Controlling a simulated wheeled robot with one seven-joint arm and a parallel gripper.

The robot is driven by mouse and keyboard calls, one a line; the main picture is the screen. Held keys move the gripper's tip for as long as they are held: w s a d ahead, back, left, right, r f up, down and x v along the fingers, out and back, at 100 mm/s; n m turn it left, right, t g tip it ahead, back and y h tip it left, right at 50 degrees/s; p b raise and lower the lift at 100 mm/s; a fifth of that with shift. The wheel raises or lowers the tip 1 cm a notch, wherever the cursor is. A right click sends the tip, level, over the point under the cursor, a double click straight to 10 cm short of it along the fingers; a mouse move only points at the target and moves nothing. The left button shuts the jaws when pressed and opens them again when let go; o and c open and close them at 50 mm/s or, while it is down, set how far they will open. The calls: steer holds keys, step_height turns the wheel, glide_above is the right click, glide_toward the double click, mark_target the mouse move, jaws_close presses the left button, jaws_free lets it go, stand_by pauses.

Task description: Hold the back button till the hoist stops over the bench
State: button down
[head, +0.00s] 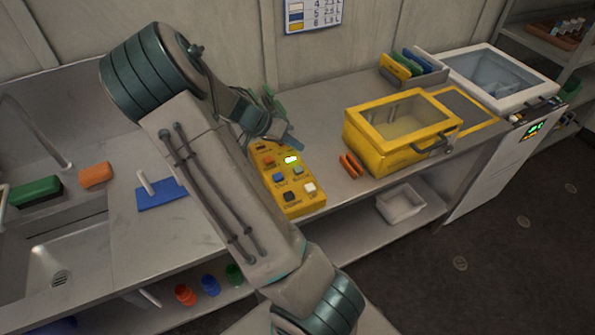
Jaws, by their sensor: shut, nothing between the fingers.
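My gripper (293,143) is shut and empty, by the far end of the box. Whether its fingertips touch the box or hover above it is not clear. My arm crosses in front and covers part of the box's left side. I cannot make out the hoist in this view.
A yellow case with a clear lid (385,150) stands right of the control box, with orange pieces (351,165) beside it. A white-framed clear-lidded unit (500,80) is further right. A sink (70,270) is at left. Bottles (209,285) stand on the lower shelf.

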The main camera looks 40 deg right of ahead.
mark_target(294, 169)
step_height(294, 169, down, 6)
steer(key=b, duration=0.3)
steer(key=shift+f+b, duration=0.1)
steer(key=shift+b, duration=0.3)
steer(key=shift+f, duration=0.15)
stand_by(1.4)
steer(key=shift+f+b, duration=0.25)
steer(key=shift+b, duration=0.25)
